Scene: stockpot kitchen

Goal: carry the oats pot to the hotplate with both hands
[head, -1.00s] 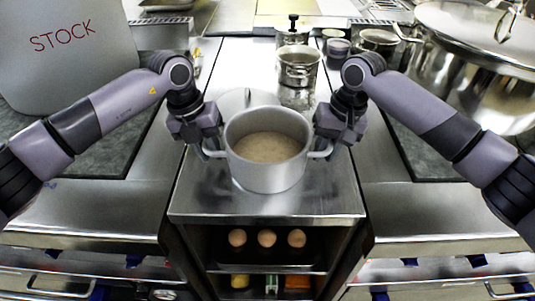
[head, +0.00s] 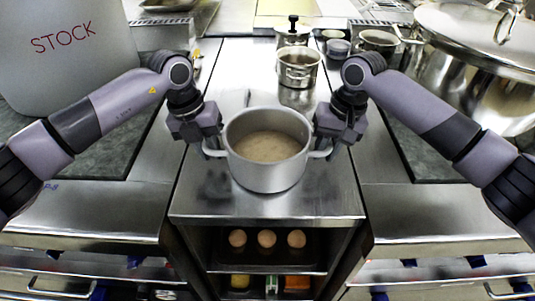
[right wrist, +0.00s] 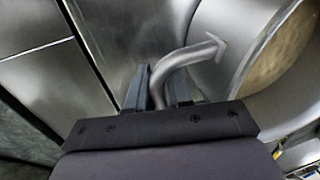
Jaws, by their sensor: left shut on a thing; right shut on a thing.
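The oats pot (head: 268,172) is a grey metal pot with two side handles and beige oats (head: 267,146) inside. It is upright at the front of the narrow steel counter. I cannot tell whether its base touches the steel. My left gripper (head: 206,148) is shut on the left handle. My right gripper (head: 329,148) is shut on the right handle; the right wrist view shows this bent handle (right wrist: 195,54) between the two fingers (right wrist: 158,88). I cannot make out the hotplate for certain.
Behind the pot stand a smaller steel pot (head: 299,68) and other cookware. A large lidded stockpot (head: 470,60) is at the right. A grey panel marked STOCK (head: 65,55) is at the left. Eggs (head: 267,238) sit on a shelf below. Bare steel (head: 265,207) lies before the pot.

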